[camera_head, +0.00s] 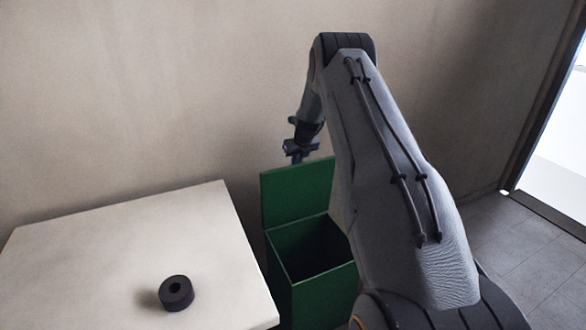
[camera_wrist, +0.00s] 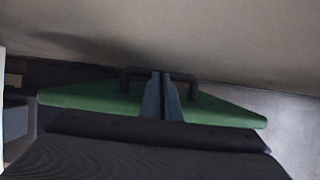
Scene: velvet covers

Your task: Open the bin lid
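The green bin (camera_head: 322,300) stands to the right of the white table, and its dark inside shows from above. Its green lid (camera_head: 297,192) is raised and stands about upright at the bin's back edge, near the wall.
The white table (camera_head: 110,250) holds a black ring-shaped object (camera_head: 176,293) near its front. A plain beige wall (camera_head: 150,90) is close behind the bin and lid. Open tiled floor (camera_head: 515,245) lies at the right, by a bright doorway.

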